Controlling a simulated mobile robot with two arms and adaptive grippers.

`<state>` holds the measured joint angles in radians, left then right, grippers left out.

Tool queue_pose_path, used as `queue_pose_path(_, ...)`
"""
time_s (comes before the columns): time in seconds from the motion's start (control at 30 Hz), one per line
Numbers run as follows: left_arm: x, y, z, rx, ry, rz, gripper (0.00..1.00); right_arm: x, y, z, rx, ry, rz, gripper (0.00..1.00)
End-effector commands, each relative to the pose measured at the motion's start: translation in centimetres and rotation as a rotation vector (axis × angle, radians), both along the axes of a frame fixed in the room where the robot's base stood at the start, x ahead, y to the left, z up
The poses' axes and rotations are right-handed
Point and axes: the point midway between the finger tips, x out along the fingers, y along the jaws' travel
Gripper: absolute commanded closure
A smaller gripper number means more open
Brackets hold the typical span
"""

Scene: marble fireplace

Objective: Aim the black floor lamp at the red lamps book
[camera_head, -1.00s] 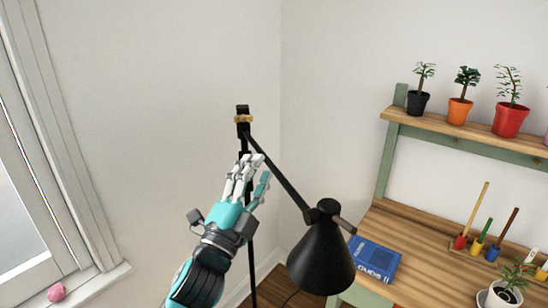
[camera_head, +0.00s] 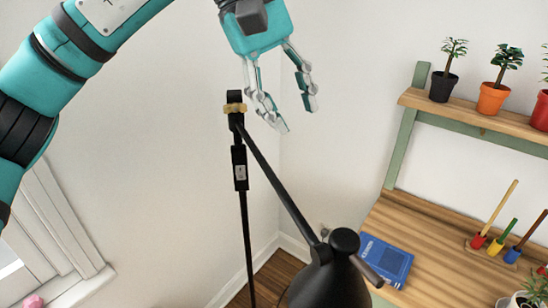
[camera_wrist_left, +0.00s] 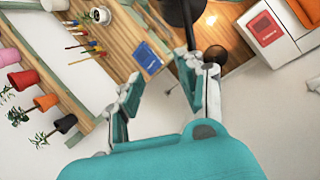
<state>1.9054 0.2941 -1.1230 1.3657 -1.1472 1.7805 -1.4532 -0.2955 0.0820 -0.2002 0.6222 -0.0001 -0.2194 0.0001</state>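The black floor lamp (camera_head: 283,190) stands by the wall corner, its long arm slanting down to the right from a brass-coloured joint (camera_head: 235,108). Its black conical shade (camera_head: 330,280) hangs at the bottom, partly cut off. My left gripper (camera_head: 296,118) is open and points down, above and right of the joint in the picture. In the left wrist view, its fingers (camera_wrist_left: 165,85) are spread with nothing clearly held. The lamp's black shade (camera_wrist_left: 185,10) shows beyond them. A red book-like thing (camera_wrist_left: 265,28) lies on a white cabinet; its title is unreadable. My right gripper is not visible.
A wooden desk (camera_head: 425,250) on the right bears a blue book (camera_head: 385,260) and coloured pegs. A shelf (camera_head: 470,118) above holds potted plants. A pink ball (camera_head: 38,290) lies near the window. The wall behind my gripper is bare.

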Motion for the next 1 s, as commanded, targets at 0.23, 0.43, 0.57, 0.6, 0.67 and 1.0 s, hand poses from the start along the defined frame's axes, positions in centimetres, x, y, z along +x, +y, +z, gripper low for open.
queue_pose_path(0.23,0.6,5.2,3.1,0.222,-0.114,0.02,0.62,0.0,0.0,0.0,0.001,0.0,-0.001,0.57)
queue_pose_path(0.43,0.8,4.9,0.6,0.226,-0.112,0.017,0.62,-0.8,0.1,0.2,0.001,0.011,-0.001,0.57)
queue_pose_path(0.57,0.9,4.4,-2.1,0.226,-0.11,0.017,0.62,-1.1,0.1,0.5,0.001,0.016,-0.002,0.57)
queue_pose_path(0.6,1.0,4.2,-2.9,0.225,-0.111,0.016,0.62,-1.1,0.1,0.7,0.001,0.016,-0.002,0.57)
queue_pose_path(0.67,1.1,3.9,-4.2,0.224,-0.111,0.016,0.62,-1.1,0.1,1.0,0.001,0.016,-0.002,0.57)
queue_pose_path(1.0,1.5,2.6,-10.9,0.222,-0.109,0.017,0.62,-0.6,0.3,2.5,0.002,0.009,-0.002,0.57)
